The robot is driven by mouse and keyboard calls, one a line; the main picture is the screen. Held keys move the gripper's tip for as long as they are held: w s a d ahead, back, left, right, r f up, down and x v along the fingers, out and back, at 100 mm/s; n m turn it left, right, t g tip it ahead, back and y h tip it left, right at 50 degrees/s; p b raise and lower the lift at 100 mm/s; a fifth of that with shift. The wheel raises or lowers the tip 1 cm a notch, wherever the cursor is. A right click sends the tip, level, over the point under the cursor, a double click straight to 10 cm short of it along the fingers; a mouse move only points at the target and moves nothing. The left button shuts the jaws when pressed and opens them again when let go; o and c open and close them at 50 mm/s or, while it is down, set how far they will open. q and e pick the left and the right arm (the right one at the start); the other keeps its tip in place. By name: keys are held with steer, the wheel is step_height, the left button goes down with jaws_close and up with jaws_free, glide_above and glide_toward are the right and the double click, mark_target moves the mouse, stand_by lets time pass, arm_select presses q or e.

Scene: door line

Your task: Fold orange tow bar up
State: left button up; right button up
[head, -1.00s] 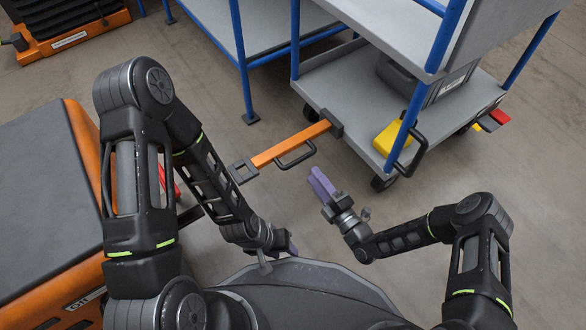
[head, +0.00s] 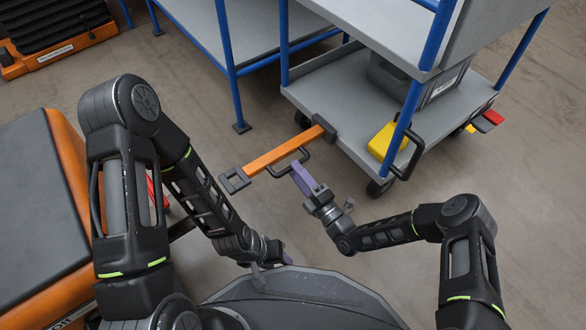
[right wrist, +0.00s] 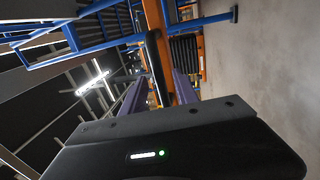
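The orange tow bar (head: 272,158) sticks out nearly level from the lower front of the grey cart (head: 350,105). A grey square end piece (head: 235,180) is at its free end, and a black handle (head: 304,156) runs along its near side. My right gripper (head: 301,177) is just beside this handle. In the right wrist view its purple fingers (right wrist: 158,92) are apart, with the black handle (right wrist: 157,62) showing between them and the orange bar (right wrist: 166,40) behind. I cannot tell whether they touch it. My left gripper (head: 284,253) is low near my base, partly hidden, away from the bar.
The cart has blue posts, a yellow block (head: 383,141) and a black side handle (head: 413,155). A blue-legged table (head: 195,35) stands behind. An orange machine with a dark top (head: 35,200) is at the left. Floor around the bar is free.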

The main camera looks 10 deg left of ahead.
mark_target(279, 159)
steer(key=shift+x, duration=1.2)
steer(key=shift+c, duration=0.2)
jaws_close()
stand_by(0.4)
